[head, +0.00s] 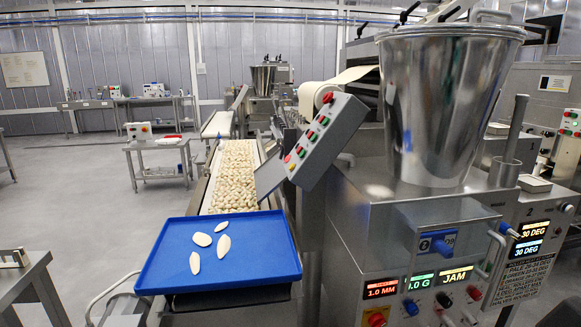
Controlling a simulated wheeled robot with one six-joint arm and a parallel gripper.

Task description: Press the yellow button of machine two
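A large steel machine with a tall hopper (437,100) stands at the right. Its front carries a blue plate (437,243) that seems to read 2. A tilted grey control box (322,143) at its left side bears several red and green buttons. My gripper is not in view.
A blue tray (160,275) with several pale pasta pieces lies in front of a conveyor (234,180) full of pasta. A steel table corner (25,280) is at the lower left. Grey floor (80,200) is open at the left, with a small stand (160,148) further back.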

